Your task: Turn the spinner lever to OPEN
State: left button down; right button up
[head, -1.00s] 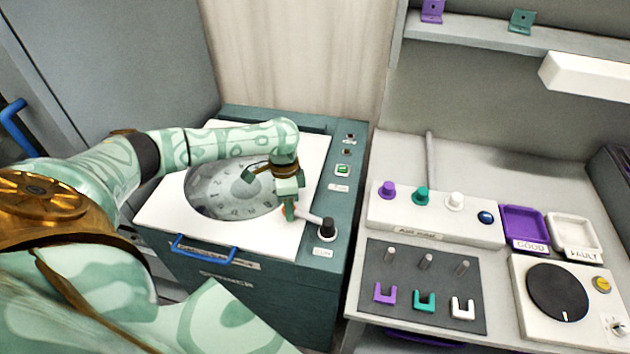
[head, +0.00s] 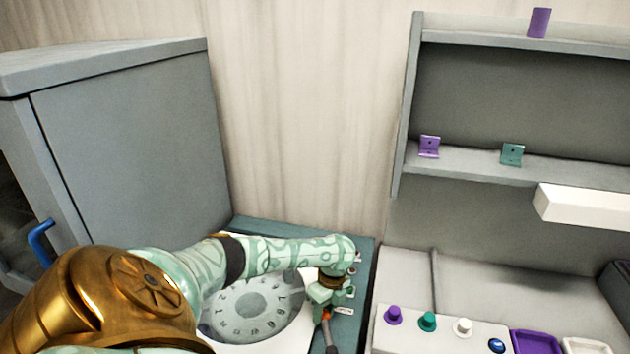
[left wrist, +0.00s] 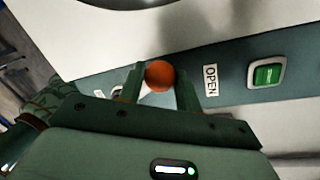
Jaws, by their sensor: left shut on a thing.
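The spinner (head: 364,245) is a teal cabinet with a white lid and a round dial window (head: 250,305). Its lever (head: 331,338) is a grey bar with an orange ball tip (head: 326,314); the pivot is cut off at the bottom of the head view. The bar points away from me, toward the back. My left gripper (head: 326,305) is shut on the orange ball, which shows between the fingers (left wrist: 158,88) in the left wrist view (left wrist: 160,75). The OPEN label (left wrist: 210,80) is just right of the fingers there. My right gripper is not in view.
A green button (left wrist: 267,74) sits beside the OPEN label. A grey cabinet (head: 130,150) stands at the left. A bench at the right carries a white block with purple, teal and white knobs (head: 440,328), below a shelf (head: 470,173).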

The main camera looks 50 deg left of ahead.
pick_arm(q)
jog(key=w+d+m, duration=0.2)
jog(key=m, duration=0.1)
jog(key=shift+w+y, duration=0.2)
jog(key=shift+y, duration=0.1)
jog(key=shift+w+d+m, duration=0.5)
jog(key=shift+d+m, duration=0.1)
jog(key=shift+m, duration=0.5)
jog(key=c, duration=1)
grip_release()
jog(key=shift+d, duration=0.1)
jog(key=w+r+p, duration=0.1)
jog(key=r+p, duration=0.1)
jog(key=r, duration=0.6)
jog(key=w+d+r+p, duration=0.1)
jog(key=w+r+p, duration=0.1)
jog(key=r, duration=0.6)
jog(key=shift+p, duration=0.5)
